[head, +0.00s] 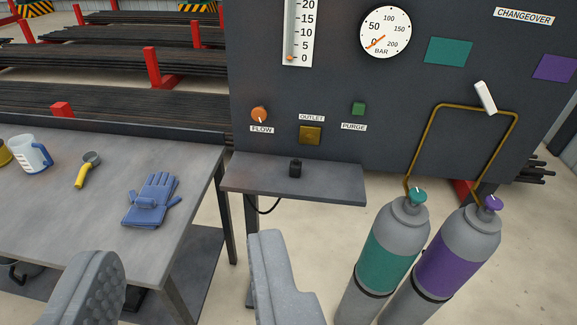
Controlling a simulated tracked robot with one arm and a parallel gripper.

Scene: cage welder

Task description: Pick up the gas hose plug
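The gas hose plug (295,168) looks like a small black upright piece standing on the grey shelf (325,186) of the dark gas panel. A black hose (265,209) hangs in a loop below the shelf's left side; its join to the plug is hidden. The brass outlet (310,135) is on the panel just above and behind the plug. My gripper (190,270) shows as two grey fingers at the bottom of the head view. They are wide apart with nothing between them. The gripper is nearer the camera than the plug and apart from it.
A grey table (90,200) at left holds blue gloves (150,200), a yellow-handled tool (87,170) and a mug (32,154). Teal (392,248) and purple (455,252) gas cylinders stand right of the shelf. The panel (330,60) rises behind the shelf.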

